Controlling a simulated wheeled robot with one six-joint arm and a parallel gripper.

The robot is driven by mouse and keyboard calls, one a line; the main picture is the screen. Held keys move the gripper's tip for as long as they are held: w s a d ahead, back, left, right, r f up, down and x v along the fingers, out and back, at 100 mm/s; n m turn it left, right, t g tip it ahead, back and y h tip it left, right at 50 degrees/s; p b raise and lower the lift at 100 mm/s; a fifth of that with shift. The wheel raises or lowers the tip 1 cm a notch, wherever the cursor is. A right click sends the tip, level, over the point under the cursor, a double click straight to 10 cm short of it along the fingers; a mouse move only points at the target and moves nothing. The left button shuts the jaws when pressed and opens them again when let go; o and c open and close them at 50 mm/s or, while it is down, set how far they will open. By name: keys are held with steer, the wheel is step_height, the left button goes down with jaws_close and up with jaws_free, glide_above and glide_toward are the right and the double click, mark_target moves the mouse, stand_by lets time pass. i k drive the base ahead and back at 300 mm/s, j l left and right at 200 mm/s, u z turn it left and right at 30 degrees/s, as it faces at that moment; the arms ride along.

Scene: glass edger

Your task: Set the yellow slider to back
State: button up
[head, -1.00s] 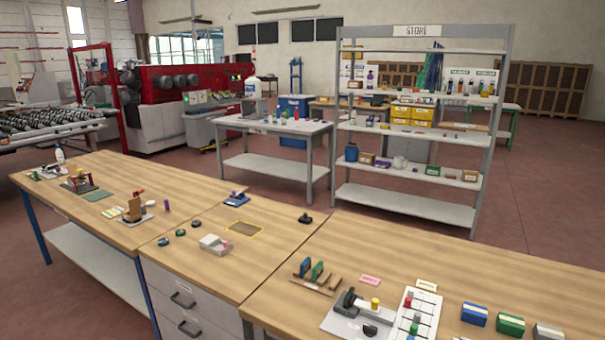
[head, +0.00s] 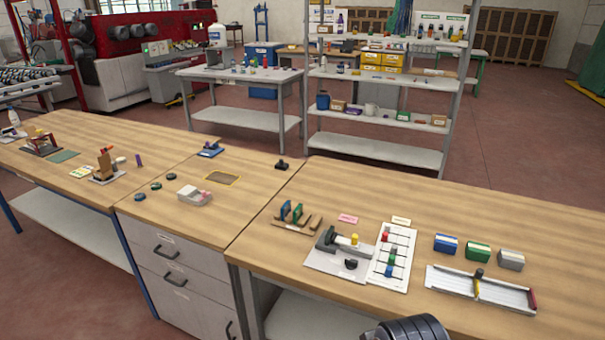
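A white panel (head: 401,240) with dark lines lies on the right-hand bench. A red knob (head: 385,235), a green knob (head: 393,259) and a blue knob (head: 388,271) stand on it. A yellow knob (head: 354,239) stands left of the panel, at the end of a grey fixture (head: 332,239) on a pale plate. A narrow yellow piece (head: 477,290) crosses a pale rail tray (head: 508,293) farther right. I cannot tell which yellow part is the slider. My gripper is not in view.
Blue, green and grey boxes (head: 446,243) (head: 478,252) (head: 510,259) stand behind the tray. A wooden rack (head: 296,220) stands left of the fixture. A dark ribbed rounded part shows at the bottom edge. The bench behind the boxes is clear.

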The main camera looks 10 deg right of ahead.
mark_target(353, 243)
steer(key=i+l+z, duration=0.15)
steer(key=i+l, duration=0.15)
steer(key=i+l+z, duration=0.15)
steer(key=i, duration=0.35)
steer(key=l, duration=0.1)
